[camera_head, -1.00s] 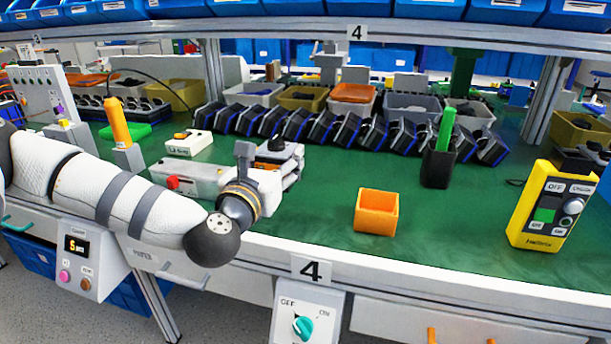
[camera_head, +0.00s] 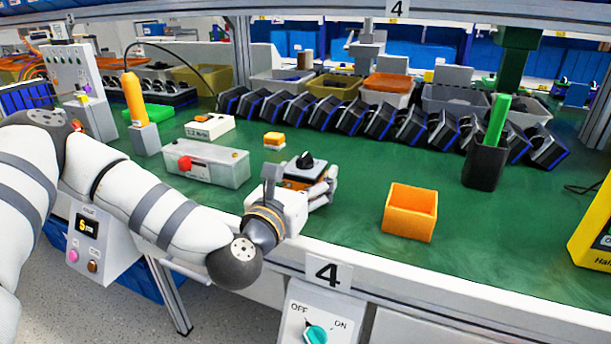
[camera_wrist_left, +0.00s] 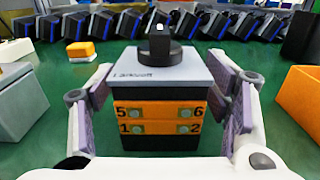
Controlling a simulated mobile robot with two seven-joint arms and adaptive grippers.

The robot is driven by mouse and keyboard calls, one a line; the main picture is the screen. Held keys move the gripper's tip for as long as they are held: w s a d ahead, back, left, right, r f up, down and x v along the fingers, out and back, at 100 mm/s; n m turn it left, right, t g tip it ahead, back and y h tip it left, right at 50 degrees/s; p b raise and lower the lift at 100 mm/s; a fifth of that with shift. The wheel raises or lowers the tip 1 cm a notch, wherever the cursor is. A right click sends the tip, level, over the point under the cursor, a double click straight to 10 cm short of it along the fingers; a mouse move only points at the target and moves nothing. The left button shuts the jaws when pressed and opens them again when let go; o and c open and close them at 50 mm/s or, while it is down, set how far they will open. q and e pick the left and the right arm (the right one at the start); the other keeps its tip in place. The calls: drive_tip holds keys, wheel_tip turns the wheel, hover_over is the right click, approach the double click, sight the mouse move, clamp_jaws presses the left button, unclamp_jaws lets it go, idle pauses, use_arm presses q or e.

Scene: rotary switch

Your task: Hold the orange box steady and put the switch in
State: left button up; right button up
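The rotary switch (camera_head: 304,172) has a black knob on a grey top plate, with orange terminal blocks below. In the left wrist view the switch (camera_wrist_left: 160,105) stands upright between the finger pads, its orange terminals facing the camera. Whether the switch's underside touches the table is hidden. The orange box (camera_head: 409,213) is open-topped and stands on the green table to the right of the gripper, apart from it. My right gripper is not in view.
A black holder (camera_head: 484,164) stands right. Green table between switch and orange box is clear.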

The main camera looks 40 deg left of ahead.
sight(297, 187)
use_arm(q)
drive_tip(key=shift+s, duration=0.1)
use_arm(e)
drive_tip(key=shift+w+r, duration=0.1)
use_arm(q)
drive_tip(key=v, duration=0.5)
drive_tip(key=shift+f+b, duration=0.25)
drive_tip(key=shift+b, duration=0.05)
drive_tip(key=s+p, duration=0.1)
drive_tip(key=s+r+p, duration=0.1)
drive_tip(key=s+p, duration=0.1)
drive_tip(key=s+d+p, duration=0.1)
drive_tip(key=shift+s+d+r+p, duration=0.1)
drive_tip(key=shift+s+r+p, duration=0.15)
drive_tip(key=shift+s+p, duration=0.1)
drive_tip(key=shift+s+d+f+p, duration=0.15)
drive_tip(key=shift+s+f+p, duration=0.25)
drive_tip(key=shift+s, duration=0.4)
drive_tip(key=shift+s+f, duration=0.25)
drive_tip(key=shift+f, duration=0.05)
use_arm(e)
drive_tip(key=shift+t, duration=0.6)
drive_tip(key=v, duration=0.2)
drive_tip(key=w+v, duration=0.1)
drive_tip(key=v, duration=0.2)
